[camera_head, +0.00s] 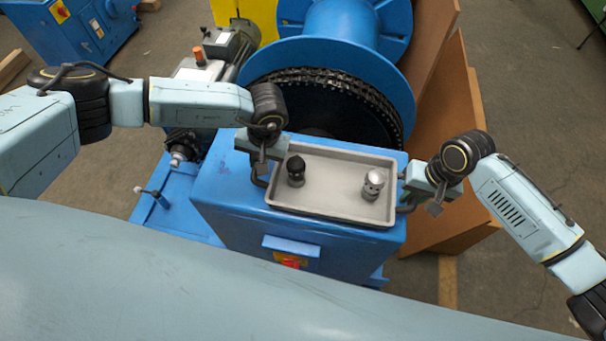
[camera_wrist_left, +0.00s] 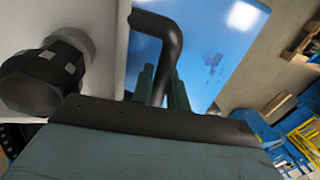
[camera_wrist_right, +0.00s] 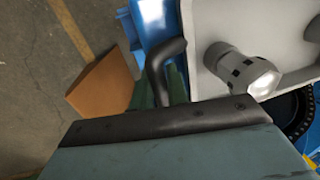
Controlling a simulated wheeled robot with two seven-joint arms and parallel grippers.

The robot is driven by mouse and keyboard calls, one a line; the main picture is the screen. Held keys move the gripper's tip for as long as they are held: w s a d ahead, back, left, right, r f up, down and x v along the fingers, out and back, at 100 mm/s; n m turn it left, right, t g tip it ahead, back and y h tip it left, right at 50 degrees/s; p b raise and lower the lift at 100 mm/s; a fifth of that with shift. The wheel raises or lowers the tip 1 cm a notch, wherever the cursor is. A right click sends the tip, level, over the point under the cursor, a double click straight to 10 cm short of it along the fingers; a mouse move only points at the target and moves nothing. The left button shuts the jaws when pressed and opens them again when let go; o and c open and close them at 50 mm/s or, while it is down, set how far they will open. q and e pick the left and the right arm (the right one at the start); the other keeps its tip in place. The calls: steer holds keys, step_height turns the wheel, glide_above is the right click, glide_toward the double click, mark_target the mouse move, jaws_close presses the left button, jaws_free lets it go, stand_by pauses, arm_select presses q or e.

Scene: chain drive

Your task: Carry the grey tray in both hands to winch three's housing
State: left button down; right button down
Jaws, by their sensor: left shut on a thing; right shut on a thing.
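The grey tray (camera_head: 335,178) is level over the top of a blue housing (camera_head: 345,252); I cannot tell whether it touches it. A black-topped fitting (camera_head: 296,172) stands in its left part and a silver fitting (camera_head: 373,185) in its right part. My left gripper (camera_head: 261,172) is shut on the tray's left handle, a dark bent bar also in the left wrist view (camera_wrist_left: 167,42). My right gripper (camera_head: 410,197) is shut on the right handle, which shows in the right wrist view (camera_wrist_right: 158,65).
A blue drum (camera_head: 340,65) with a dark chain stands right behind the housing. A motor (camera_head: 215,60) is at its left, and brown boards (camera_head: 455,130) lean at the right. Another blue machine (camera_head: 75,30) stands far left. Floor is open at far right.

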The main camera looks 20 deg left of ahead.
arm_select(q)
steer(key=shift+f+b, duration=0.4)
steer(key=shift+f, duration=0.05)
arm_select(e)
steer(key=shift+f, duration=0.45)
arm_select(q)
steer(key=c, duration=1.4)
jaws_free()
steer(key=shift+r, duration=0.1)
arm_select(e)
steer(key=c, duration=1.4)
jaws_free()
arm_select(q)
steer(key=shift+o, duration=0.2)
steer(key=shift+r, duration=0.1)
arm_select(e)
steer(key=shift+o, duration=0.2)
steer(key=shift+r, duration=0.1)
arm_select(q)
steer(key=v, duration=1.1)
steer(key=shift+r, duration=0.35)
arm_select(e)
step_height(320, 180, up, 12)
steer(key=d, duration=0.2)
steer(key=shift+d, duration=0.15)
